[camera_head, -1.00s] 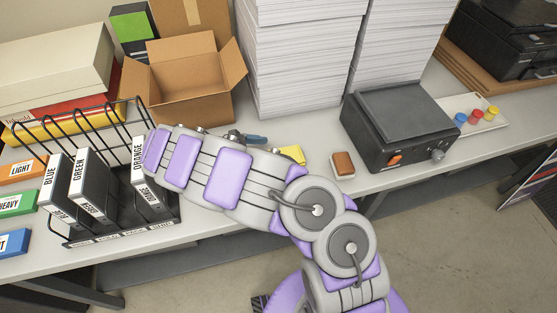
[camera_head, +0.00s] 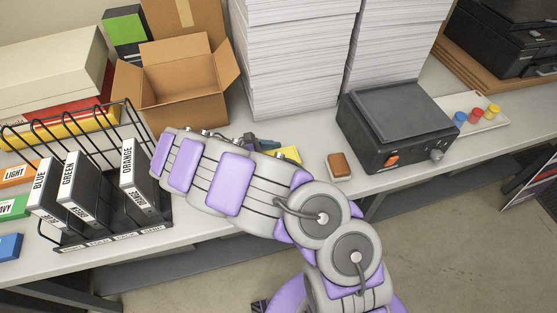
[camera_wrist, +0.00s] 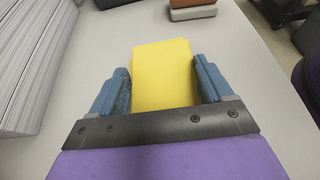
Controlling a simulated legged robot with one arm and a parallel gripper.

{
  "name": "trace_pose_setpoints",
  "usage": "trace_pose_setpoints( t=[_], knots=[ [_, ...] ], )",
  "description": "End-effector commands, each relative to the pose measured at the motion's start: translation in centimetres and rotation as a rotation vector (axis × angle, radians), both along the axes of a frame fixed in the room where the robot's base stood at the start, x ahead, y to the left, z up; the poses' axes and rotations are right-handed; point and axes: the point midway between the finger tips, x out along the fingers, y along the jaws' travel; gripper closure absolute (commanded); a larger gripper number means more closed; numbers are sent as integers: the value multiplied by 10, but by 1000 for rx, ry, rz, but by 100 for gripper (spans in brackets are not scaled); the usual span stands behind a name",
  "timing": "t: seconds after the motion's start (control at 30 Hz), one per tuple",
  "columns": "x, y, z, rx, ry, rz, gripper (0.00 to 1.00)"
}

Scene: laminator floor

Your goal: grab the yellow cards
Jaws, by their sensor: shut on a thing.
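The yellow cards (camera_wrist: 163,72) form a neat stack between the two blue-grey fingers of my gripper (camera_wrist: 162,84) in the wrist view. The fingers are shut on the stack's left and right sides, and its far end sticks out past the fingertips. In the head view a small part of the yellow cards (camera_head: 288,154) shows beyond my arm, near the table's front edge. One blue-grey finger of my gripper (camera_head: 264,144) shows just left of them; the rest is hidden behind my arm.
An orange-brown and white block (camera_head: 339,167) and a black laminator (camera_head: 397,125) stand to the right. Tall white paper stacks (camera_head: 290,60) and an open cardboard box (camera_head: 182,90) stand behind. A wire rack (camera_head: 100,240) with labelled binders is at left.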

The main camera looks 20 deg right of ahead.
Motion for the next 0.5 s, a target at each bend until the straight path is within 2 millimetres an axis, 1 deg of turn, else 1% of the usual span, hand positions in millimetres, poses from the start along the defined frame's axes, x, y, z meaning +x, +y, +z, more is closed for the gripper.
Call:
trace_pose_setpoints(
  t=[0.03,0.2,0.3,0.5],
  knots=[
    [0,3,0,-1,1,1,37],
    [0,4,-1,-2,0,2,54],
    [0,3,-1,-1,0,2,62],
    [1,1,-1,2,0,2,62]
  ],
)
